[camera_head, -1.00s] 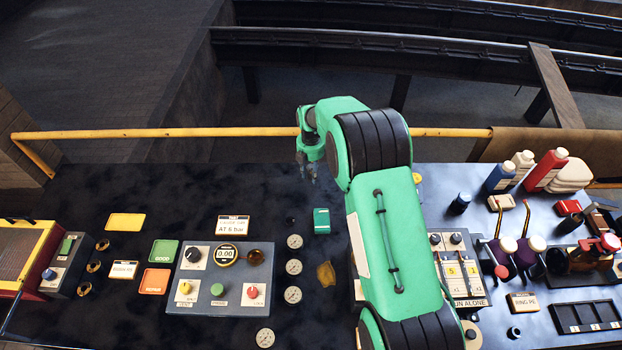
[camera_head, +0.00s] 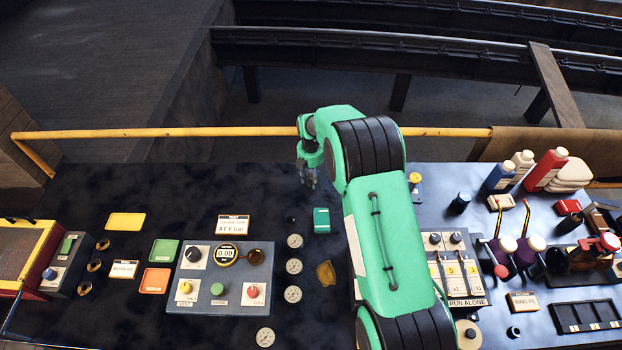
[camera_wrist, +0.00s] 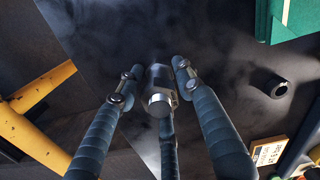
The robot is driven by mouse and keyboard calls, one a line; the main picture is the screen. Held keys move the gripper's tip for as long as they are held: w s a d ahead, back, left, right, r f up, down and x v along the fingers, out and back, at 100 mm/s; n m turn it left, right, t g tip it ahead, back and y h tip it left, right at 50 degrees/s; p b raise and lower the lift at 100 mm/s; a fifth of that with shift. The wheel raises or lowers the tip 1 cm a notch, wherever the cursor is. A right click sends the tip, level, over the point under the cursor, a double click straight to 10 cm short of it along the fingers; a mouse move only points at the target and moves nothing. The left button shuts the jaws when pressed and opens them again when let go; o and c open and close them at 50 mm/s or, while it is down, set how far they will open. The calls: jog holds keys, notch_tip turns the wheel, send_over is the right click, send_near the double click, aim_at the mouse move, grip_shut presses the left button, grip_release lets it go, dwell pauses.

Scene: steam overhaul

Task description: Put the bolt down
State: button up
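My gripper (camera_head: 309,180) hangs over the far edge zone of the dark bench, near the yellow rail. In the wrist view its blue fingers (camera_wrist: 158,72) close in around a grey metal bolt (camera_wrist: 161,92). The bolt's bright round end faces the camera and hides the tip of the rear finger. The bolt's far end and its exact contact with the fingers are hard to see. In the head view the bolt is too small to make out.
A small dark cylinder (camera_wrist: 278,87) and a green box (camera_head: 321,220) stand near the gripper. The yellow rail (camera_head: 200,132) runs behind. Gauges (camera_head: 294,267), a control panel (camera_head: 225,285) and a label card (camera_head: 233,225) lie nearer. Bare bench (camera_head: 190,190) is free to the left.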

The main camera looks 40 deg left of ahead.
jog(key=shift+o, duration=0.6)
jog(key=shift+r, duration=0.2)
jog(key=shift+r, duration=6)
